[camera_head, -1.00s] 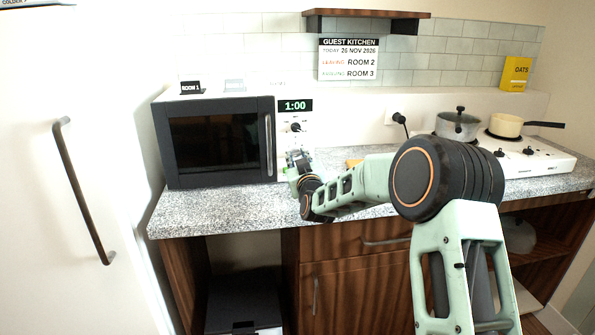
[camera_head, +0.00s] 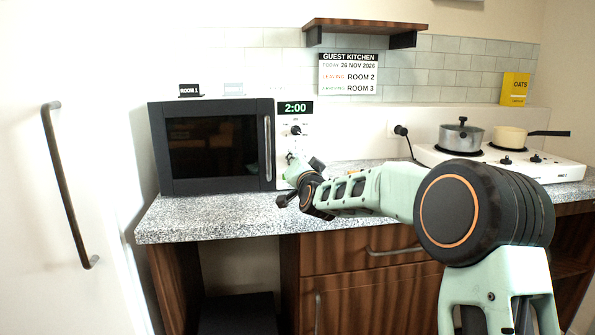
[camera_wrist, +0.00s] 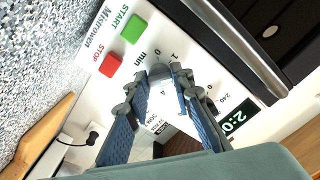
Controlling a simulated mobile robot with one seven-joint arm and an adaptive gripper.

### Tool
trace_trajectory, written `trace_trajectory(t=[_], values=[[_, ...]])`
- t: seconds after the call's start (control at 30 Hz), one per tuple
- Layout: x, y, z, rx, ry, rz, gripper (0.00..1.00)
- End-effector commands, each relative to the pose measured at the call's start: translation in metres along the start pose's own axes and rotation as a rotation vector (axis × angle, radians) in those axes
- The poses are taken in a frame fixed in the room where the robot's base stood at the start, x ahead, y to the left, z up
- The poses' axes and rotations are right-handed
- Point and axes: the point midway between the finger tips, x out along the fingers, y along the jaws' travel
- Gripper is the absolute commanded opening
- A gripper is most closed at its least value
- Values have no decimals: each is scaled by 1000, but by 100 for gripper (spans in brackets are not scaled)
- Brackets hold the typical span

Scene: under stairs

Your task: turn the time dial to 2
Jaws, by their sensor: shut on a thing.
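The dark microwave (camera_head: 212,150) stands on the counter. Its display (camera_head: 296,107) reads 2:00 in the head view. The display (camera_wrist: 237,120) also shows partly in the wrist view. My gripper (camera_wrist: 170,73) is shut on the time dial, the lower dial on the panel, beside the printed "min" scale. The fingertips hide most of the dial, so its pointer cannot be read; the marks 0 and 1 show near it. In the head view my gripper (camera_head: 293,172) is at the lower panel. The upper dial (camera_head: 296,131) is clear of it.
A green START button (camera_wrist: 133,28) and red STOP button (camera_wrist: 109,65) lie close to my fingers. The microwave's handle (camera_head: 268,148) is just left of the panel. The speckled counter (camera_head: 215,215) is below. A stove (camera_head: 550,170) with pots is at right.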

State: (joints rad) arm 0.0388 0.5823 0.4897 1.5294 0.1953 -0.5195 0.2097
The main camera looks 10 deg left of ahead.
Motion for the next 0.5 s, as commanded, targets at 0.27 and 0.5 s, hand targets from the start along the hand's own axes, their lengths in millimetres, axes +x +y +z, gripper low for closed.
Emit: trace_trajectory(t=[0.27,0.5], values=[[0,1,2,112,-1,0,0],[0,0,1,143,-1,1,0]])
